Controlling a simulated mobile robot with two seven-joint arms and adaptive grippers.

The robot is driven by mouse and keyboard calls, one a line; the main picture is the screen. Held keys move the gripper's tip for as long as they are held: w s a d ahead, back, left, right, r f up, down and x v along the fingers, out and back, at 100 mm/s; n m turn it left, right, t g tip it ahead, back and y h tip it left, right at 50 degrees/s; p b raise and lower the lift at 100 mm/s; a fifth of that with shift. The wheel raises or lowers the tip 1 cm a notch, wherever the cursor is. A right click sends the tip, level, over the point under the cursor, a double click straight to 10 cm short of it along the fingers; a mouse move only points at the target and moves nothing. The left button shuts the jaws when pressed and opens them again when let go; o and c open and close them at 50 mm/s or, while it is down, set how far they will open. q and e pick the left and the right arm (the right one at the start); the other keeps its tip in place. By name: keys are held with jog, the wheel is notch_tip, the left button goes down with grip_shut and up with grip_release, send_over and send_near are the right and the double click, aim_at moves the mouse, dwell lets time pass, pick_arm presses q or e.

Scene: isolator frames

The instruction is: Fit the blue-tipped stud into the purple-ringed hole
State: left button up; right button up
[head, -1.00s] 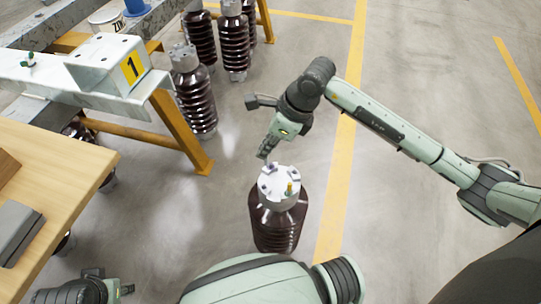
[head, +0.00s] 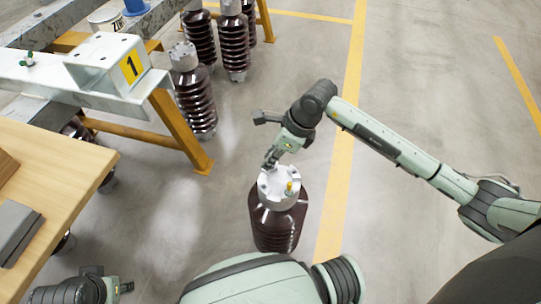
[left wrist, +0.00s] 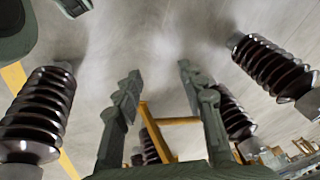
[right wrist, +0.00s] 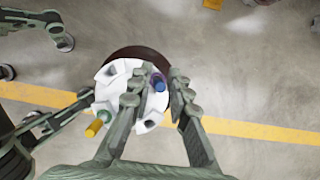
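The blue-tipped stud (right wrist: 160,86) is between the fingers of my right gripper (right wrist: 157,92) in the right wrist view, blue end towards the palm. The fingers are close on both sides of it. Purple shows just beyond the stud, at the edge of the white cap (right wrist: 118,72); the purple-ringed hole is mostly hidden there, and I cannot tell how deep the stud is. In the head view my right gripper (head: 270,160) is at the far side of the cap (head: 275,197), on a dark brown ribbed insulator (head: 277,228). My left gripper (left wrist: 158,95) is open and empty, away from the cap.
A yellow-tipped stud (head: 289,187) stands in the cap near my right gripper. Several insulators (head: 193,95) stand by the steel frame (head: 110,75) with its yellow legs. A wooden table (head: 45,190) is at the left. The floor right of the cap is clear.

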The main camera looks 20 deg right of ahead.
jog(key=shift+o, duration=0.7)
